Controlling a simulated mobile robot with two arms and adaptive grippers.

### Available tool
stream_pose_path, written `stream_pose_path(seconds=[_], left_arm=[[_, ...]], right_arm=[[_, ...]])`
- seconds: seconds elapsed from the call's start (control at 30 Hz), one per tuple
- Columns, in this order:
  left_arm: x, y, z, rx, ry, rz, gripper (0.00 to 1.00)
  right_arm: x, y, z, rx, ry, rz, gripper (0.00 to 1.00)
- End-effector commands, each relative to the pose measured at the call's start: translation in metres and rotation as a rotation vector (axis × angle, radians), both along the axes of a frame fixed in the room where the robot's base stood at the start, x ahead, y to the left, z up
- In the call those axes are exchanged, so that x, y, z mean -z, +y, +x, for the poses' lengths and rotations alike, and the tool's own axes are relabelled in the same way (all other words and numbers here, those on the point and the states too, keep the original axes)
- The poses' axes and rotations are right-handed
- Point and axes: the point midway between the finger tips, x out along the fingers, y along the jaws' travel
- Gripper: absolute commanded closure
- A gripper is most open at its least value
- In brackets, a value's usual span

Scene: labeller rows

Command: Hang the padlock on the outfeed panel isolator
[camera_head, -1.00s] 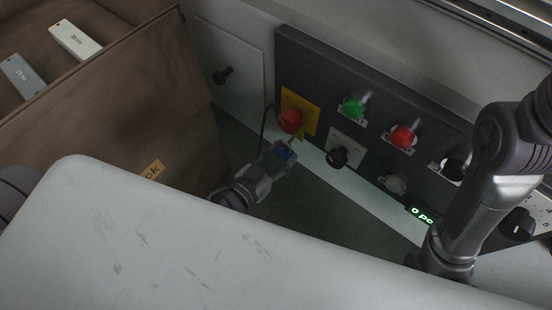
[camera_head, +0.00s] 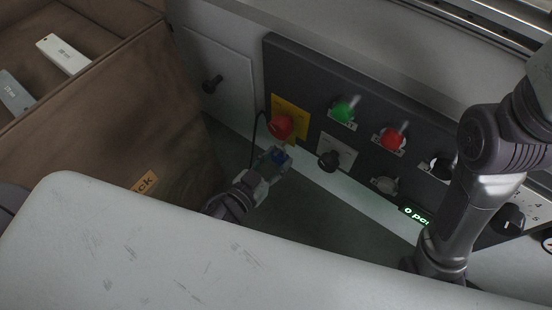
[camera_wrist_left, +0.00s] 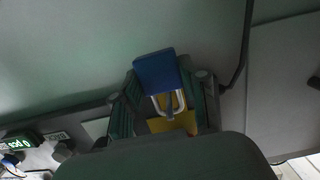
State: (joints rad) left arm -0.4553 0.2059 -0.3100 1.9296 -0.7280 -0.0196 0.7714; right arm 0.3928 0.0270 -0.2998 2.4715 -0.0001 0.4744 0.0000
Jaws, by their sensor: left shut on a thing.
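The outfeed panel isolator is a red rotary knob (camera_head: 281,126) on a yellow plate (camera_head: 290,108) at the left end of the dark panel. My left gripper (camera_head: 275,160) is just below and in front of it, shut on a blue padlock (camera_head: 279,155). In the left wrist view the padlock (camera_wrist_left: 157,74) sits between the fingers, with its pale shackle (camera_wrist_left: 181,101) towards the yellow plate (camera_wrist_left: 166,124). The shackle appears apart from the isolator, though contact is hard to judge. My right arm shows at the right; its gripper is not visible.
A black selector (camera_head: 329,160), green button (camera_head: 344,111) and red button (camera_head: 391,139) sit close on the panel (camera_head: 310,69). A black cable (camera_head: 254,138) hangs beside the isolator. A brown box (camera_head: 110,120) stands left, and a pale surface (camera_head: 150,250) fills the foreground.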

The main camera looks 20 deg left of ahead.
Motion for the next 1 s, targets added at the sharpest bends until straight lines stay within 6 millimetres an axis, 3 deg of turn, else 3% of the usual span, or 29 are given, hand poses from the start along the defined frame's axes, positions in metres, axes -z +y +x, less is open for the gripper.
stream_pose_path(seconds=[0.03,0.2,0.57,0.67,1.0], left_arm=[[0.0,0.0,0.0,0.0,-0.001,0.0,0.52],[0.0,0.0,0.0,0.0,-0.001,0.0,0.28],[0.0,0.001,-0.004,0.0,0.002,0.0,0.28],[-0.001,0.006,-0.016,-0.001,0.004,0.0,0.28],[-0.012,0.03,-0.082,-0.001,0.006,-0.001,0.28]], right_arm=[[0.0,0.0,0.0,0.0,0.0,-0.001,0.23],[0.0,0.001,0.0,0.002,-0.001,-0.004,0.23],[-0.001,0.0,0.0,0.001,-0.004,-0.003,0.23],[-0.001,0.0,0.0,0.001,-0.004,-0.002,0.23],[-0.001,0.0,0.0,0.0,-0.003,-0.002,0.23]])
